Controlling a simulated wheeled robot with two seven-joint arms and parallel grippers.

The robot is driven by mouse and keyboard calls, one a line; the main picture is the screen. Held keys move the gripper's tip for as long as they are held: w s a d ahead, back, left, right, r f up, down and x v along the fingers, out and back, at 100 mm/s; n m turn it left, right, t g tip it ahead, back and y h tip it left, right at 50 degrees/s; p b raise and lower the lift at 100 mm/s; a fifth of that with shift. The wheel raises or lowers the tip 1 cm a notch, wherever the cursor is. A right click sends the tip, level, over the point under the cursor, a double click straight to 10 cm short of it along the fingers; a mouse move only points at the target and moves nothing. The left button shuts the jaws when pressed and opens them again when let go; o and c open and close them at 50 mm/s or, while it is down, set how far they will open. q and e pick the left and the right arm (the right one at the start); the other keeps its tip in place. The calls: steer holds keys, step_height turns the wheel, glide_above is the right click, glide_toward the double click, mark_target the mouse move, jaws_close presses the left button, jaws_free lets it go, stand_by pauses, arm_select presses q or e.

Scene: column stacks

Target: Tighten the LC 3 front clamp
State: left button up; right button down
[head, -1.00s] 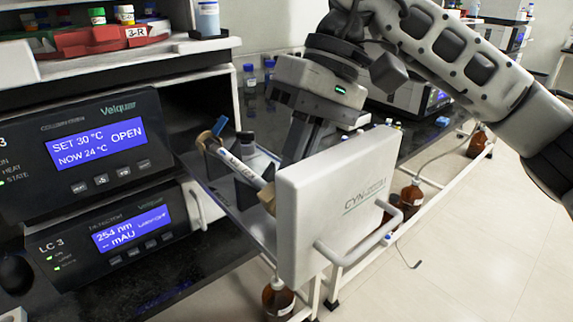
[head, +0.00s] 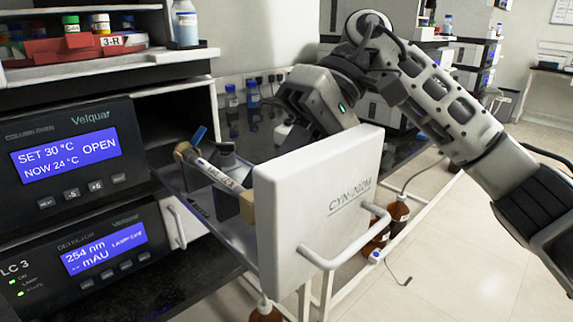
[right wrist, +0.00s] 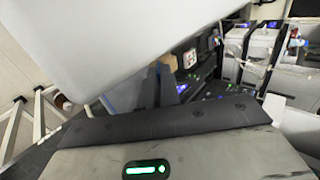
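The LC 3 column oven (head: 70,150) is pulled open as a drawer with a white front panel (head: 315,190). A pale labelled column (head: 216,174) lies in the drawer and runs toward the panel. A tan block (head: 247,206) is at its front end, close behind the panel; the front clamp is mostly hidden there. Toward the rear stand a blue-tipped lever (head: 198,135) and a grey holder (head: 227,158). My right gripper (head: 313,101) is behind the panel's top edge, its fingers hidden. Its body (right wrist: 170,155) fills the lower right wrist view. My left gripper is not in view.
The LC 3 detector (head: 105,255) sits below the oven. The panel's handle (head: 345,250) sticks out in front. A shelf with a red rack (head: 70,55) is above. The floor at right is clear.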

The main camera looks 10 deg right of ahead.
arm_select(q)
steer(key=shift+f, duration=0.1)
arm_select(e)
steer(key=c, duration=1.6)
jaws_free()
